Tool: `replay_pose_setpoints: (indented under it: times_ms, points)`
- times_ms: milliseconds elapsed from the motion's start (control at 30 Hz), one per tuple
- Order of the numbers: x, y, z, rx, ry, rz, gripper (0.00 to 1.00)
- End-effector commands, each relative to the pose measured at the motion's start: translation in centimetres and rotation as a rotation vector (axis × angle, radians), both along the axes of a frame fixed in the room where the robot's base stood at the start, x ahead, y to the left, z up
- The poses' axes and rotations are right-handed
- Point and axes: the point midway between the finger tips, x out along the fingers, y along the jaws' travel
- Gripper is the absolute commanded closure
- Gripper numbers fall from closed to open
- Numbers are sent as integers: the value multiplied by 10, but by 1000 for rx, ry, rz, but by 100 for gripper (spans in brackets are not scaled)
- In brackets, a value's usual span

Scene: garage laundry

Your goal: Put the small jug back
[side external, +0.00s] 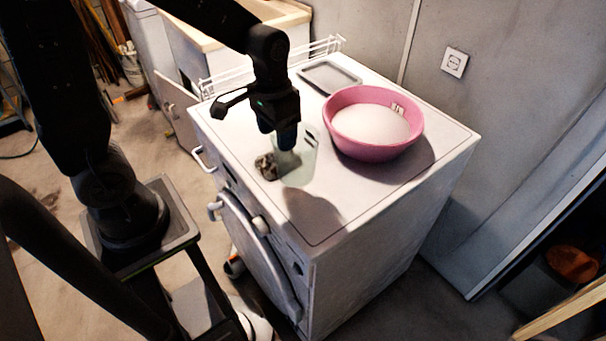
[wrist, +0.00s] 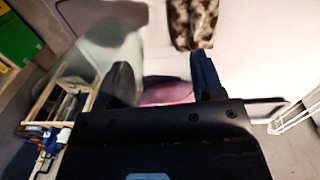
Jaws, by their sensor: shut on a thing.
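The small jug (side external: 299,168) is a pale green, see-through vessel over the front left part of the white washing machine's top. My gripper (side external: 286,141) points down at it and is shut on it, with the jug beside and behind the fingers. In the wrist view the jug (wrist: 104,45) is a blurred clear shape at the upper left, overlapping the left finger. The fingers of my gripper (wrist: 163,80) show apart there. The exact grip point is hidden. I cannot tell whether the jug's base touches the machine top.
A pink bowl (side external: 347,146) of white powder stands right of the jug. A mottled brown item (side external: 266,167) lies close on its left. A grey tray (side external: 328,77) and a white wire rack (side external: 225,82) are behind. The machine top (side external: 400,190) is clear at front right.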

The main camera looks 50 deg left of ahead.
Motion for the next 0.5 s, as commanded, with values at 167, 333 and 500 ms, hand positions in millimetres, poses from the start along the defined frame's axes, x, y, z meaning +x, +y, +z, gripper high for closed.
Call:
replay_pose_setpoints:
  times_ms: [167, 333, 500]
  points:
    - [9, -36, -22, 0, 3, -5, 77]
    - [14, -52, -32, 0, 0, -1, 77]
    - [15, -54, -47, 1, 4, 3, 77]
